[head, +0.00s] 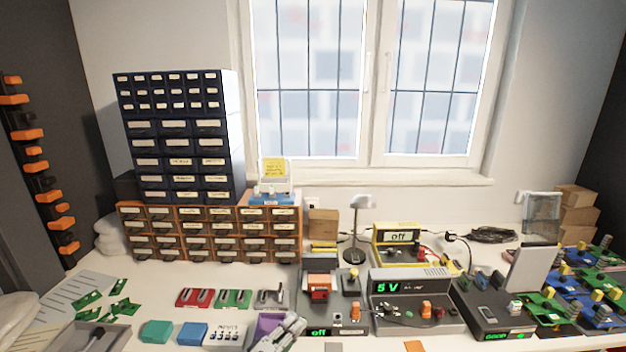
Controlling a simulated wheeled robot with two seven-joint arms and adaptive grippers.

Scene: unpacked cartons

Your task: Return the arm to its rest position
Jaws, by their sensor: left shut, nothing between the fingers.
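My left gripper (296,323) shows at the bottom edge of the head view, left of centre. It is grey and white, and its fingers are shut with nothing between them. It is in front of a purple box (266,324) and covers part of it. Most of the left arm is out of the frame. My right gripper is not in view.
A black device reading "off" (333,317) stands close to the right of my gripper, and a "5 V" supply (411,284) farther right. Blue (192,333) and teal (155,331) blocks lie to the left. Drawer cabinets (180,140) stand at the back left.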

